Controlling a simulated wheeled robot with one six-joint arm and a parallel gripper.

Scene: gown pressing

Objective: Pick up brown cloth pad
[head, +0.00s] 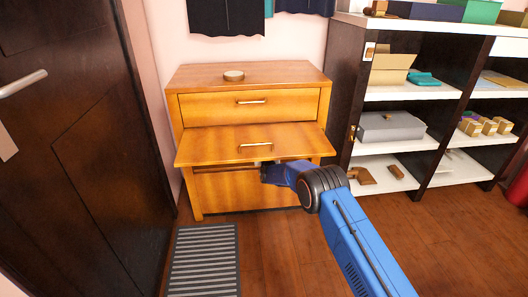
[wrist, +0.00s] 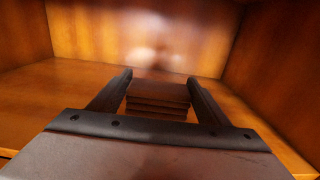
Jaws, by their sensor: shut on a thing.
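The brown cloth pad (wrist: 158,98) shows in the wrist view as a layered, folded brown block on the wooden floor of a compartment. My gripper (wrist: 159,77) is shut on it, one dark finger along each side. In the head view my gripper (head: 266,168) is at the front of the wooden dresser (head: 183,95), just under its jutting middle front panel (head: 220,148). The pad is hidden in the head view. I cannot tell whether the pad is lifted off the floor.
Wooden walls (wrist: 275,50) close in on both sides of the gripper. A small round object (head: 233,75) lies on the dresser top. A dark shelf unit (head: 345,90) stands close on the right and a dark door (head: 70,130) on the left. A striped grey mat (head: 204,260) lies on the floor.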

